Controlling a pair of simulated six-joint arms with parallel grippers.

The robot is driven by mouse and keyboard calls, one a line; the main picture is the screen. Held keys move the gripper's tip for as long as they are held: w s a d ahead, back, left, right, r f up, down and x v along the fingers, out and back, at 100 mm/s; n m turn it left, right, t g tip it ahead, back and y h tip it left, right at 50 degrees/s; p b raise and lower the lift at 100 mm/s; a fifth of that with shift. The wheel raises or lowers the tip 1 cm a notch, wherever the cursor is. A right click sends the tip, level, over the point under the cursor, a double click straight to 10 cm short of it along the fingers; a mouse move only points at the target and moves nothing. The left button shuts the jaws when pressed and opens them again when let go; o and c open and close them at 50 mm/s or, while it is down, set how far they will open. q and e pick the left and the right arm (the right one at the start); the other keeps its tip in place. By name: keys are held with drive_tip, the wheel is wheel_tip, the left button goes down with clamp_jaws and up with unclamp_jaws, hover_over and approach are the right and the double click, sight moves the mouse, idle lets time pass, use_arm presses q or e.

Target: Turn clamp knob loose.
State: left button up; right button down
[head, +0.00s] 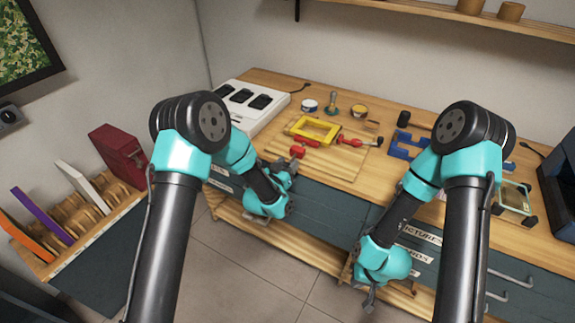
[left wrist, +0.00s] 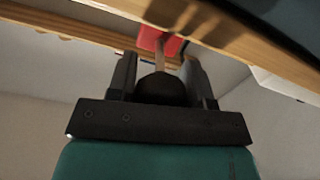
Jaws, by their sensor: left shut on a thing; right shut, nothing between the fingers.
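A red clamp (head: 297,152) sits at the front edge of the workbench. In the left wrist view, its red body (left wrist: 165,42) shows at the wooden edge, with a metal screw rod running from it to a dark rounded knob (left wrist: 160,89). My left gripper (left wrist: 159,74) is shut on this knob, one finger on each side. In the head view, my left gripper (head: 287,168) is just below the clamp, and the knob is hidden there. My right gripper (head: 370,299) is shut and empty, low in front of the drawers.
On the bench, a yellow frame (head: 315,128) with red-handled parts (head: 350,142) lies on a wooden board (head: 340,163). A white charger box (head: 247,108) stands left, and a blue clamp-like piece (head: 401,150) lies right. A shelf rack with panels stands at far left.

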use_arm(q)
drive_tip(key=n, duration=0.5)
idle(0.5)
drive_tip(key=o, duration=0.9)
drive_tip(key=shift+s, duration=0.1)
drive_tip(key=v, duration=1.7)
drive_tip(key=shift+s, duration=0.2)
